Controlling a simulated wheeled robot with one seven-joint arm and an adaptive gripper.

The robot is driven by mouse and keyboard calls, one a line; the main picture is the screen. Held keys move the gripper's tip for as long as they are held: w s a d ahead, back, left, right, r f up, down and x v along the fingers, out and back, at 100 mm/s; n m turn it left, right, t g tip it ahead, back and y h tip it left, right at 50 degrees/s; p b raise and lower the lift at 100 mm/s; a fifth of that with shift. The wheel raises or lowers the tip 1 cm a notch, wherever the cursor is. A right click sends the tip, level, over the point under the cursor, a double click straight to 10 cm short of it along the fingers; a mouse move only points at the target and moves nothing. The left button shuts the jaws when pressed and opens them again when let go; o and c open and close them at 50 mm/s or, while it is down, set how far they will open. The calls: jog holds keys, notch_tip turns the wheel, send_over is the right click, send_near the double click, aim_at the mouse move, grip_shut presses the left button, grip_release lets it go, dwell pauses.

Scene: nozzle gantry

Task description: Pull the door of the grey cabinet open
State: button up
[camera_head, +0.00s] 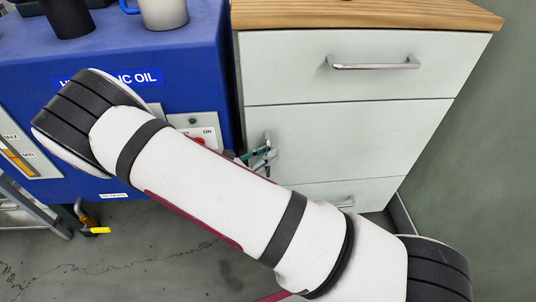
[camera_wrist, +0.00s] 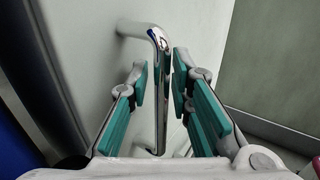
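The grey cabinet (camera_head: 352,67) stands right of centre in the head view, with a wooden top. Its middle front panel, the door (camera_head: 350,140), looks flush with the drawer fronts. In the head view my gripper (camera_head: 262,154) is partly hidden behind my arm, close to the door's left part.
A blue hydraulic oil unit (camera_head: 190,65) stands close at the cabinet's left, with mugs on top. The top drawer has a horizontal handle (camera_head: 374,65); a lower drawer (camera_head: 360,192) sits below the door. A green-grey wall (camera_head: 480,140) is at the right. Floor (camera_head: 150,255) shows in front.

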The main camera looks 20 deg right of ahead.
jog(key=shift+d, duration=0.3)
grip_shut()
jog(key=s+p, duration=0.4)
jog(key=s, duration=1.8)
jog(key=shift+s+d, duration=0.15)
jog(key=shift+d, duration=0.3)
jog(key=shift+f, duration=0.1)
grip_release()
